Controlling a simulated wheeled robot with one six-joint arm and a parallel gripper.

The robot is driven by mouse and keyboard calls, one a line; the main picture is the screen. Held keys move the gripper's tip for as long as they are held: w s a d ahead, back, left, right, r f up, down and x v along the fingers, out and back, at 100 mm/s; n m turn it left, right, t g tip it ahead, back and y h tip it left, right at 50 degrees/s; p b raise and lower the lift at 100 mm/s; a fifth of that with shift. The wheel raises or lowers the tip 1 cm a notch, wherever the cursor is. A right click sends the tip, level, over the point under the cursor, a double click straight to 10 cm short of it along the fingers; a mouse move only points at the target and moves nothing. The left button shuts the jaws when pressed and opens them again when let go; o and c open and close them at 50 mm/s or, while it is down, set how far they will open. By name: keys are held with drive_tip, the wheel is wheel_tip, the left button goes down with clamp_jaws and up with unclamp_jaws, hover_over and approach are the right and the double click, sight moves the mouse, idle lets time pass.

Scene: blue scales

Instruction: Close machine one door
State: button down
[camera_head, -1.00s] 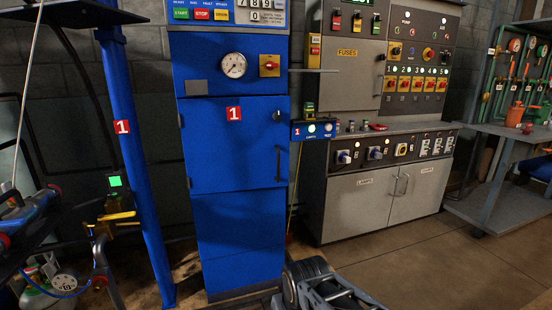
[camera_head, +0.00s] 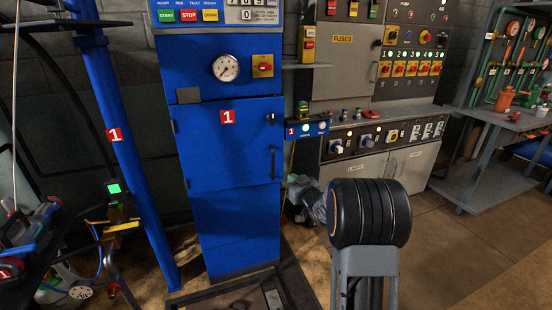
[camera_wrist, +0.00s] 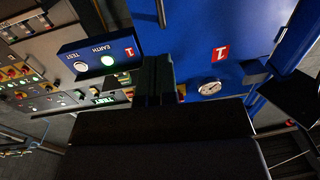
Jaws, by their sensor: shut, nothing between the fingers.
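Machine one is a tall blue cabinet (camera_head: 235,240) in the head view. Its blue door (camera_head: 215,160) carries a red label with a white 1 and a dark handle at its right edge. The door looks flush with the cabinet front; I cannot tell whether it is latched. My gripper (camera_wrist: 156,70) is dark, shut and empty in the wrist view, in front of the machine. In the head view I cannot make out its fingers.
A small blue EARTH/TEST box (camera_head: 307,129) sits right of the door; it is close to my gripper in the wrist view (camera_wrist: 98,58). A blue post (camera_head: 120,150) stands left. A grey control cabinet (camera_head: 375,150) and a bench (camera_head: 500,122) stand right. Floor is open at lower right.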

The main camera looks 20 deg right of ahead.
sight(273, 160)
drive_tip(key=w, duration=0.4)
drive_tip(key=w+b, duration=0.1)
drive_tip(key=w, duration=0.4)
drive_tip(key=w+a, duration=0.1)
drive_tip(key=w, duration=0.3)
drive_tip(key=shift+w+a+b, duration=0.1)
drive_tip(key=shift+w+b, duration=0.2)
drive_tip(key=shift+w, duration=0.05)
